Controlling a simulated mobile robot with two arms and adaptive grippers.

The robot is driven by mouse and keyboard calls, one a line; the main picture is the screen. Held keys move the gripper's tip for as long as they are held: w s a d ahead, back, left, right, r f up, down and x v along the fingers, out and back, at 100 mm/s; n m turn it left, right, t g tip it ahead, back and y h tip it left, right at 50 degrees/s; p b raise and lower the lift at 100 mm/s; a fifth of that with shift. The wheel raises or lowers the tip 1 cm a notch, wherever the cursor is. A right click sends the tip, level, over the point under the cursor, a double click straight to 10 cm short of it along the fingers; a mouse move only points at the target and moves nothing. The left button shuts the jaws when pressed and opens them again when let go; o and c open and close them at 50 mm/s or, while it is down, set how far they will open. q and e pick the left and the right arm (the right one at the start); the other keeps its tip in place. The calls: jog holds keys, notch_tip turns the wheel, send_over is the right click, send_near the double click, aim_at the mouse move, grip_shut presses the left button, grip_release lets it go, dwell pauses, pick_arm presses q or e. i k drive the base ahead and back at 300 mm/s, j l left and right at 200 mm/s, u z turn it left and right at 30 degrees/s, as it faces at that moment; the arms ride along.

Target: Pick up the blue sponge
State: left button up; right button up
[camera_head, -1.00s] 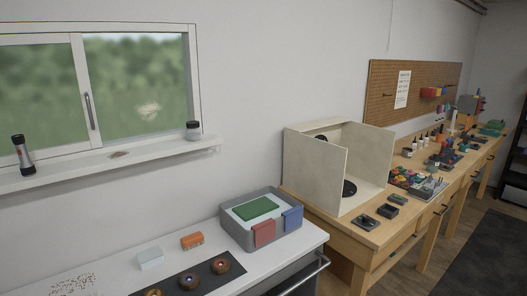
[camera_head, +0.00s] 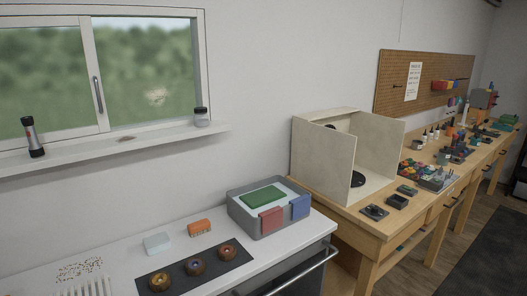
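A pale blue block (camera_head: 157,242) lies on the white counter at the lower left; it may be a sponge, but its material is too small to tell. A deeper blue flat piece (camera_head: 300,207) hangs on the front right of a grey tub (camera_head: 236,211), beside a red one (camera_head: 271,220). A green flat piece (camera_head: 263,196) lies in the tub. Neither of my grippers shows in this view.
An orange block (camera_head: 200,227) sits right of the pale blue block. A dark mat (camera_head: 230,261) with several brown round pieces lies in front. A white slatted object (camera_head: 88,287) stands at the bottom left. A wooden workbench (camera_head: 385,227) with a box-like booth (camera_head: 320,163) stands at right.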

aim_at(156, 245)
jog(key=i+l+u, duration=0.25)
jog(key=i, duration=0.2)
jog(key=i+l+u, duration=0.25)
jog(key=i+l, duration=0.15)
jog(key=i, duration=0.05)
